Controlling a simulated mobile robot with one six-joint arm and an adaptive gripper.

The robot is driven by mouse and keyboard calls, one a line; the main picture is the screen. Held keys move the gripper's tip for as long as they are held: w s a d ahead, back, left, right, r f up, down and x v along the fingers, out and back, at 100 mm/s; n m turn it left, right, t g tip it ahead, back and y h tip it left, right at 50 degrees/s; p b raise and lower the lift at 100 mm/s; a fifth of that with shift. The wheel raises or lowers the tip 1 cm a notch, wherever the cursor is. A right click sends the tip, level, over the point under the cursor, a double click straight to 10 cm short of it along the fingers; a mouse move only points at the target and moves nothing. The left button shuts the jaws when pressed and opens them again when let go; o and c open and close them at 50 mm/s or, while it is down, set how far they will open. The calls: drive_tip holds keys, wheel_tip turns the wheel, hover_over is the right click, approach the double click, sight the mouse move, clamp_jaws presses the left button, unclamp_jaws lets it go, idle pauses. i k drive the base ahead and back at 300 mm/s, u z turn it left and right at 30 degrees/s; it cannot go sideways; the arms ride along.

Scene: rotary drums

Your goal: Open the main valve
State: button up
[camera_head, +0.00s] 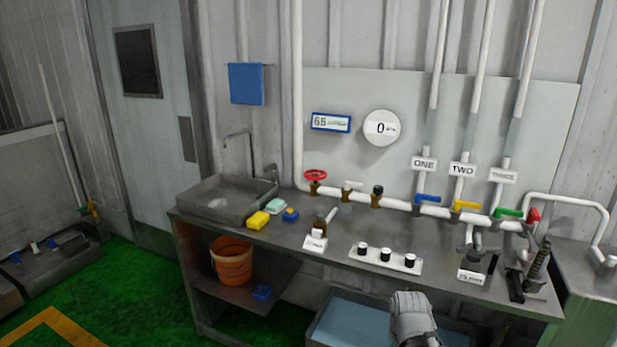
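A red handwheel valve (315,175) with a brass body stands at the left end of the white horizontal pipe (396,205) along the back of the bench. No readable label marks it as the main valve. To its right on the pipe are a brass valve with a pale handle (348,190) and one with a black top (377,196). Another brass valve with a pale lever (324,224) stands on the bench behind a small white label too small to read. A rounded pale grey part, likely of my arm, shows at the bottom edge. I cannot make out my gripper's fingers.
Blue (427,198), yellow (467,205) and green (509,213) levers sit under pipes labelled ONE, TWO and THREE. A sink (222,205), sponges (258,220) and a three-knob panel (385,258) occupy the bench (345,262). Clamp-like fixtures (538,272) stand at right.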

sight(316, 176)
drive_tip(key=z, duration=0.05)
drive_tip(key=i, duration=0.9)
drive_tip(key=u, duration=0.05)
